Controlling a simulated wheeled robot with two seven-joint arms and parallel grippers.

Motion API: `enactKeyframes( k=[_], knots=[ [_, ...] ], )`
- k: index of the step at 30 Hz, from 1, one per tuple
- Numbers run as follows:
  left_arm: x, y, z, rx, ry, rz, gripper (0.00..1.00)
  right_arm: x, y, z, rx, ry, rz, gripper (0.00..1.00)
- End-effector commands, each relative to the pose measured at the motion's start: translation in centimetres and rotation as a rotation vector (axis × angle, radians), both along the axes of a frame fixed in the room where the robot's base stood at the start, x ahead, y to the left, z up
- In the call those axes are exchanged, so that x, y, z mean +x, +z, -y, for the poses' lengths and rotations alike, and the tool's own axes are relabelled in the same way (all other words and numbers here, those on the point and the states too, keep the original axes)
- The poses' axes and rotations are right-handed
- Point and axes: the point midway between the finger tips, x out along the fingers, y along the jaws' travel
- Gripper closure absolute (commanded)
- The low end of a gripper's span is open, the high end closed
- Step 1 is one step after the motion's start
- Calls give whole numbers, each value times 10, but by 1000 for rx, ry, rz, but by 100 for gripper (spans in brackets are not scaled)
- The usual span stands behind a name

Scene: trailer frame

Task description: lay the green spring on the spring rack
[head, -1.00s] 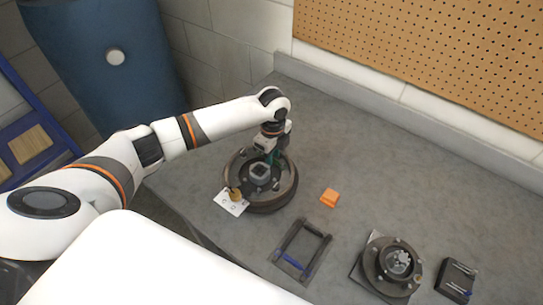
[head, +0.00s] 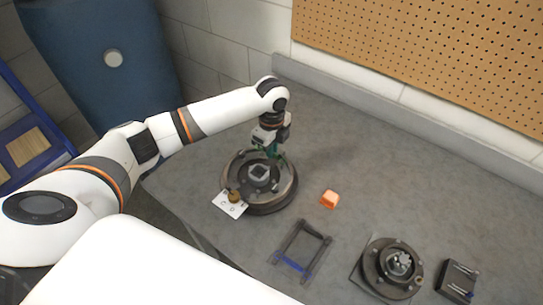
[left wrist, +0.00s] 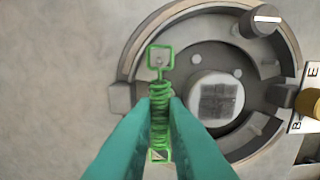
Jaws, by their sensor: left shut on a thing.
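The green spring (left wrist: 158,97) is a coil with square end loops. In the left wrist view it is held between the teal fingers of my left gripper (left wrist: 160,115). In the head view my left gripper (head: 274,153) is over the far side of the round brake drum assembly (head: 288,192); the spring is too small to make out there. The spring rack (head: 318,258) is a dark rectangular frame on the bench, right of and nearer than the drum, with a blue spring (head: 291,262) along its near side. My right gripper is not in view.
A white plate (head: 229,207) with a brass piece touches the drum's near left. A hub on a plate (head: 392,266) and a dark holder with pins (head: 457,279) stand at right. The bench's far right is clear.

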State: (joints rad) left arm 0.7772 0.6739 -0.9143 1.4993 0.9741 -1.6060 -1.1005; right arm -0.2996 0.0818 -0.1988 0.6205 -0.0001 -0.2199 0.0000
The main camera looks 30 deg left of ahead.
Motion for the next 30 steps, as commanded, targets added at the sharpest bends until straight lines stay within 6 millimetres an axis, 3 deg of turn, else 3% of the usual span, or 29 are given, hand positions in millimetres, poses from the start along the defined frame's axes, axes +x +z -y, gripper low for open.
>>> enactKeyframes(
  k=[6, 12, 30],
  knots=[
    [1, 42, 0, -1, -1, 4, 100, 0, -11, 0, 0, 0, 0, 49],
    [0, 66, 0, 0, 1, 1, 100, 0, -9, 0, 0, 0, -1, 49],
    [0, 92, 0, 0, 0, -1, 100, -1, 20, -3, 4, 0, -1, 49]
  ],
)
